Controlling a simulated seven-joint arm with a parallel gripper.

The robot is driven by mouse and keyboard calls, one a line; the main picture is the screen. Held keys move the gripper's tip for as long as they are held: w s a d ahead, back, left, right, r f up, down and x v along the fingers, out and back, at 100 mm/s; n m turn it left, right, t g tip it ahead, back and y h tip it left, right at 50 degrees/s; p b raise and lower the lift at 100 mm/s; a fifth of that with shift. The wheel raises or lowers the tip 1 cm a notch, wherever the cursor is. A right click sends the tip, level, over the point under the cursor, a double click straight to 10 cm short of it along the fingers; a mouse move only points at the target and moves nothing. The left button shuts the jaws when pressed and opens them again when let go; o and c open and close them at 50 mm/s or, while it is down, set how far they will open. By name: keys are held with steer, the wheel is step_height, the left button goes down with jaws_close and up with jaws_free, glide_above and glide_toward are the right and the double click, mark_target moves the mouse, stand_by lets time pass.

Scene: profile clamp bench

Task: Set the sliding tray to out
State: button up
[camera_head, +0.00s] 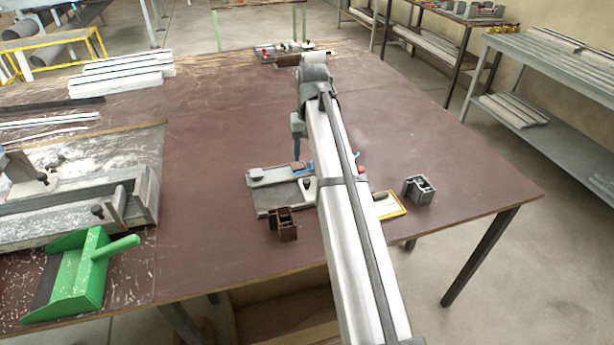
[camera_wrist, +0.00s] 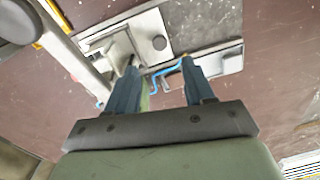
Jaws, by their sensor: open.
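The grey clamp fixture (camera_head: 270,197) sits on the brown bench, partly hidden behind my arm. The fixture's light plates also show in the wrist view (camera_wrist: 146,28), with a smaller grey plate (camera_wrist: 229,62) to the right. I cannot tell for sure which part is the sliding tray. A blue bent part (camera_wrist: 155,80) shows between my fingers. My gripper (camera_wrist: 159,63) is open, its fingers apart over the fixture; contact is unclear. In the head view the gripper (camera_head: 297,152) is small and partly hidden.
A brown profile block (camera_head: 284,225) stands in front of the fixture, and a grey one (camera_head: 418,190) to its right beside a yellow-framed card (camera_head: 392,207). A green dustpan (camera_head: 85,275) and a metal machine bed (camera_head: 70,217) lie left. The bench's far right is clear.

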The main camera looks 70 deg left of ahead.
mark_target(307, 181)
steer(key=f, duration=0.9)
steer(key=shift+s, duration=0.2)
jaws_close()
stand_by(0.4)
